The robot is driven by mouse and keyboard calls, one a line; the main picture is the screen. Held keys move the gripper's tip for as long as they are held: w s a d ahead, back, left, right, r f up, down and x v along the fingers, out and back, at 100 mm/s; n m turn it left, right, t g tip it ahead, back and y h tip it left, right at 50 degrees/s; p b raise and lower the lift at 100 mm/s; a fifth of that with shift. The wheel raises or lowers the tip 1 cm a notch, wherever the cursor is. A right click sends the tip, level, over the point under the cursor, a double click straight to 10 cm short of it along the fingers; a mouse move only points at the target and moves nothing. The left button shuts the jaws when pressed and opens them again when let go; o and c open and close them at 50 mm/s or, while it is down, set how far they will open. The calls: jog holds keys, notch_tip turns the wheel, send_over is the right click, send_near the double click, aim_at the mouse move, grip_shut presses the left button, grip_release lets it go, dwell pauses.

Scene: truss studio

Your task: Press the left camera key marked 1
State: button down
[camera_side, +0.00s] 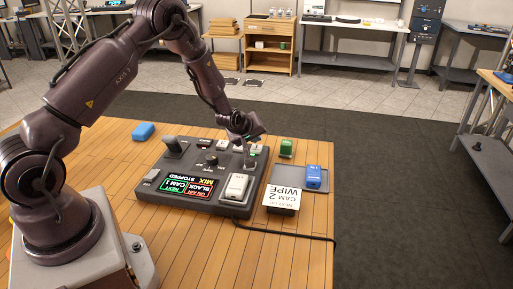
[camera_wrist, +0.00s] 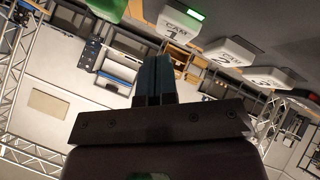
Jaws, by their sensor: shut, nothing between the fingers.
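The camera key marked 1 (camera_wrist: 178,20) is a white cap lettered CAM with a lit green strip, at the top of the wrist view. In the side view, a pale key with a green light (camera_side: 256,149) sits at the console's far right corner, partly behind my gripper. Keys marked 2 (camera_wrist: 227,52) and 3 (camera_wrist: 275,77) stand to its right in the wrist view. My gripper (camera_side: 247,158) is shut and empty, pointing down over the console near these keys. Its fingertips (camera_wrist: 154,62) appear just below key 1; I cannot tell whether they touch it.
The dark console (camera_side: 228,207) shows NEXT CAM 1, ON AIR BLACK, MIX and STOPPED. It carries a lever (camera_side: 173,147), a knob (camera_side: 211,160) and a large white key (camera_side: 236,187).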

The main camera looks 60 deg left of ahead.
aim_at(255, 147)
jog(key=shift+r, duration=2.5)
jog(key=s+f, duration=0.1)
jog(key=s+d+m+g, duration=0.1)
jog(key=f+g+h, duration=0.1)
jog(key=shift+s+d+f+m, duration=0.25)
jog(key=shift+s+f+m, duration=0.05)
jog(key=shift+s+m, duration=0.1)
jog(key=s+d, duration=0.1)
jog(key=s+d+r+m+g+h, duration=0.1)
jog(key=s+d+r+m, duration=0.1)
jog(key=s, duration=0.1)
jog(key=shift+d+r+g, duration=0.1)
jog(key=shift+d+g, duration=0.05)
jog(key=shift+g, duration=0.25)
jog(key=s+d+r+m, duration=0.3)
jog(key=s+d+r, duration=0.2)
jog(key=s+r, duration=0.2)
jog(key=s+d+r+m+h, duration=0.1)
jog(key=s+d+r+m, duration=0.3)
jog(key=s+r, duration=0.4)
jog(key=s+d+r+m+t+h, duration=0.1)
jog(key=s+d+r+m, duration=0.2)
jog(key=s+d+r, duration=0.2)
jog(key=s+r, duration=0.3)
jog(key=shift+s+d+r+m, duration=0.2)
jog(key=shift+d+r+m, duration=0.1)
jog(key=shift+d+r, duration=0.1)
